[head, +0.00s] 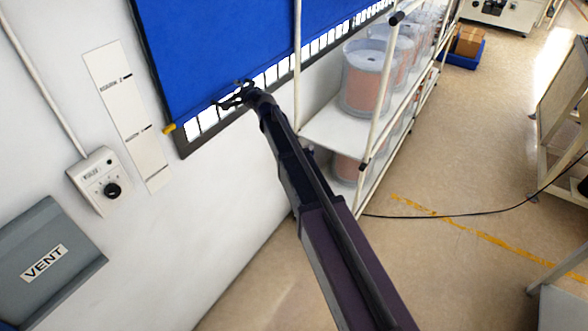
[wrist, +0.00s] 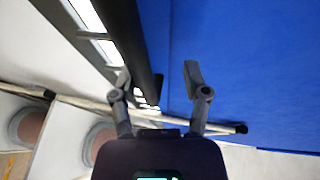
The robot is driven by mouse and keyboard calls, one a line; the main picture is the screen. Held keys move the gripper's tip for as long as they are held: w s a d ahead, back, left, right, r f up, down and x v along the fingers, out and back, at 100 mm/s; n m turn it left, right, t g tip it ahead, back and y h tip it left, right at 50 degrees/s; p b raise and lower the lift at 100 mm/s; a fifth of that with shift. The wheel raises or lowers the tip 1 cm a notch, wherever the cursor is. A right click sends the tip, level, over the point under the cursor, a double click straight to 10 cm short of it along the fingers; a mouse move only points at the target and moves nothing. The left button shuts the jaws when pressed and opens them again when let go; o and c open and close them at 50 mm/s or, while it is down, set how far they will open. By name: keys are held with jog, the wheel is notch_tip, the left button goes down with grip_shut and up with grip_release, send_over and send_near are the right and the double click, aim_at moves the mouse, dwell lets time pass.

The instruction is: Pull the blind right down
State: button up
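The blue blind (head: 215,45) covers most of the window in the head view, and a strip of bright window (head: 290,69) shows below its lower edge. The blind fills the right of the wrist view (wrist: 250,70). Its dark bottom bar (wrist: 138,45) runs down the wrist view. A yellow tip (head: 169,128) sticks out at the bar's left end. My gripper (head: 236,96) is at the blind's lower edge. In the wrist view its fingers (wrist: 157,76) stand apart, with the bar between them in the picture. I cannot tell whether they touch it.
A white marked strip (head: 128,118) is on the wall left of the window. Below it are a dial box (head: 100,182) and a grey VENT box (head: 48,262). A white rack (head: 335,130) with reels (head: 368,80) stands close right of my arm. A cable (head: 450,216) crosses the floor.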

jog(key=shift+r+p, duration=3.05)
jog(key=shift+r, duration=0.3)
jog(key=f+p+v, duration=0.1)
jog(key=p+v, duration=0.1)
jog(key=v, duration=1.2)
jog(key=s+d+f+n+g+h+b, duration=0.1)
jog(key=s+d+f+n+g+b, duration=0.2)
jog(key=s+f, duration=0.2)
jog(key=s+d+f+n+g+h+b, duration=0.1)
jog(key=s+d+f+n+g+b, duration=0.2)
jog(key=s+f, duration=0.3)
jog(key=s+d+f+n+g+h+b, duration=0.1)
jog(key=s+d+f+n+g+b, duration=0.1)
jog(key=f, duration=1)
jog(key=shift+s+d+n+g+b, duration=0.45)
jog(key=shift+s+d+b, duration=0.6)
jog(key=shift+s+b, duration=0.7)
jog(key=s+d+f+n+g+h+b, duration=0.2)
jog(key=s+d+f+g+h+b, duration=0.2)
jog(key=s+d+f+b, duration=0.3)
jog(key=s+d+f+g, duration=0.1)
jog(key=s+d+f, duration=0.2)
jog(key=s, duration=0.3)
jog(key=shift+d+f+h, duration=0.15)
jog(key=shift+d+h, duration=0.15)
jog(key=shift+d, duration=0.25)
